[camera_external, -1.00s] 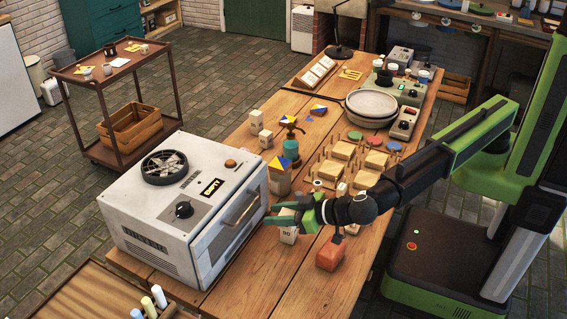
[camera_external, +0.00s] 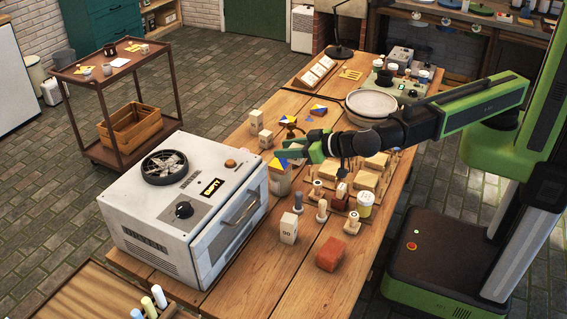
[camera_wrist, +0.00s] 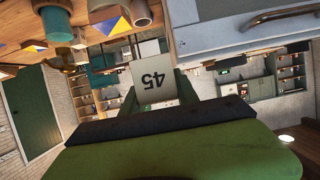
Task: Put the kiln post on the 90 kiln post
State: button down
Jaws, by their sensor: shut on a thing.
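The kiln post in hand is a pale block marked 45 (camera_wrist: 152,82), which reads upside down in the wrist view. My gripper (camera_wrist: 155,92) is shut on it, with a green finger on each side. In the external view my gripper (camera_external: 291,149) is raised above the table beyond the 90 post, and the held block is hard to make out there. The 90 kiln post (camera_external: 289,229) is a white block standing upright on the table, right of the kiln, apart from my gripper.
The white kiln (camera_external: 190,225) stands left of the 90 post. An orange-red block (camera_external: 330,254) lies to its right. Several small stamps and a yellow-banded jar (camera_external: 365,205) stand behind. The front table boards are clear.

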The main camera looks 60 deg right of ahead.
jog(key=s+a+f+b, duration=0.3)
jog(key=a+f+b, duration=0.8)
jog(key=shift+s+f, duration=0.2)
jog(key=shift+f, duration=0.05)
jog(key=c, duration=0.9)
grip_release()
jog(key=shift+a, duration=0.1)
jog(key=shift+r, duration=0.1)
